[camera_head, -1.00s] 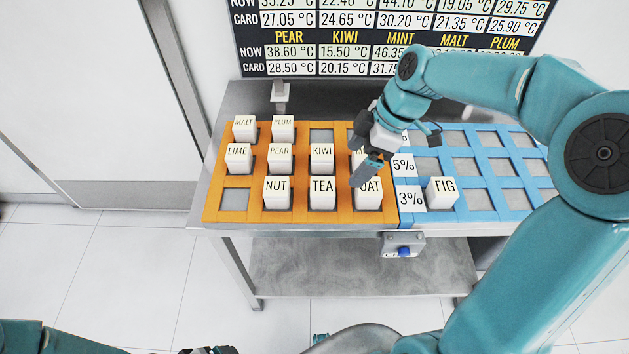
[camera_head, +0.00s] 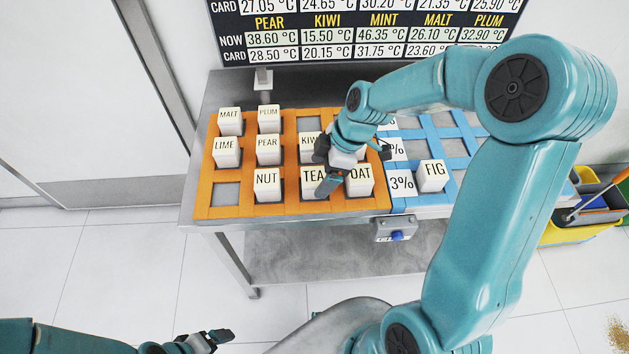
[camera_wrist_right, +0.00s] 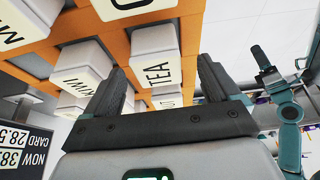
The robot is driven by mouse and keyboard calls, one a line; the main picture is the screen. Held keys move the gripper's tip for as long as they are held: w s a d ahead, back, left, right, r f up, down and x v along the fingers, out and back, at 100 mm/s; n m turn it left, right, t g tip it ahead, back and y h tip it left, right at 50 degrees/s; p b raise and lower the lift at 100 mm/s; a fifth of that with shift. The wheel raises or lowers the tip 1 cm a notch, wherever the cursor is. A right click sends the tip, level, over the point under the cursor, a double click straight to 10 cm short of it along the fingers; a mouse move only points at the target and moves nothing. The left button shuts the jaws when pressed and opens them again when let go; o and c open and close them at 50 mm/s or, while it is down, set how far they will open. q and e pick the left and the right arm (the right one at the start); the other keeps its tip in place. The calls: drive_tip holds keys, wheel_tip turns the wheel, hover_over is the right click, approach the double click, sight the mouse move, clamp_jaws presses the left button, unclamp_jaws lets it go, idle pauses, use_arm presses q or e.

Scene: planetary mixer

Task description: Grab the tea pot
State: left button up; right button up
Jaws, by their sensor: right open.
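The tea pot is a white block labelled TEA (camera_head: 308,184), seated in the front row of the orange rack (camera_head: 240,212). My right gripper (camera_head: 328,184) is above it and partly hides it in the head view. In the right wrist view, the TEA block (camera_wrist_right: 156,62) shows between the open fingers (camera_wrist_right: 160,75), with no visible grip on it. My left gripper (camera_head: 218,337) is low at the bottom of the head view, away from the rack; its finger opening is unclear.
The OAT block (camera_head: 359,182) sits close to the right of TEA, and the NUT block (camera_head: 267,186) to the left. KIWI (camera_head: 308,143) is behind. The blue rack (camera_head: 440,205) holds FIG (camera_head: 432,176). A temperature board (camera_head: 365,35) hangs behind the steel table.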

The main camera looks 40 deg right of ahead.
sight(317, 176)
drive_tip(key=x, duration=0.4)
drive_tip(key=shift+w+f+p, duration=0.15)
drive_tip(key=shift+w+p, duration=0.1)
drive_tip(key=shift+p, duration=0.15)
drive_tip(key=c, duration=1.3)
